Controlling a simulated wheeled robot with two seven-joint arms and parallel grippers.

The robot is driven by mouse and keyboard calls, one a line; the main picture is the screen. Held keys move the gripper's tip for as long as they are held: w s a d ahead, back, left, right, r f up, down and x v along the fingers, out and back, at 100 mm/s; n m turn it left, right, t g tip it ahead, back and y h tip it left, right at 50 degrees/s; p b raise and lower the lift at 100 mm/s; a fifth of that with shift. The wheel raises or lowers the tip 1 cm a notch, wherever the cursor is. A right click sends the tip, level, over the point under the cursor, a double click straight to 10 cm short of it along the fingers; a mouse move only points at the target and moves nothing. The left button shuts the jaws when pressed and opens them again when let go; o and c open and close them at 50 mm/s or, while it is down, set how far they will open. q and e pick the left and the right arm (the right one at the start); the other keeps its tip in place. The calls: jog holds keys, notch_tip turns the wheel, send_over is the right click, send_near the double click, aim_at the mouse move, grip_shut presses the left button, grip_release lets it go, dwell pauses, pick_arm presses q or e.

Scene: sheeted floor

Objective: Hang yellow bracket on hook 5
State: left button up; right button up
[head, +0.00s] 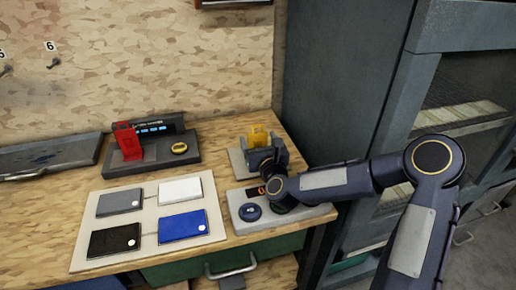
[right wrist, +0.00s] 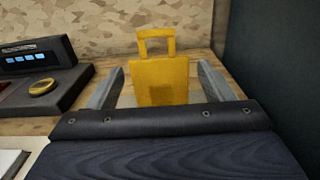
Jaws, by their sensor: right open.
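The yellow bracket (head: 258,136) stands upright on a light plate (head: 238,164) at the back right of the bench in the head view. In the right wrist view the bracket (right wrist: 158,80) shows a flat body with a square loop on top. My right gripper (head: 262,158) is at the bracket, and its open fingers (right wrist: 160,84) lie on either side of it with gaps. The gripper hides the bracket's lower part in the head view. Hook 5 (head: 5,71) is at the left edge on the wall board, its label partly cut off. My left gripper is not in view.
Hook 6 (head: 54,62) is right of hook 5. A board with several coloured panels (head: 150,224) lies in front. A grey cabinet (head: 345,80) closes off the right.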

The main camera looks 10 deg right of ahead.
jog(key=c, duration=1)
notch_tip(320, 180, up, 6)
jog(key=p, duration=0.3)
jog(key=shift+c, duration=0.2)
dwell(0.4)
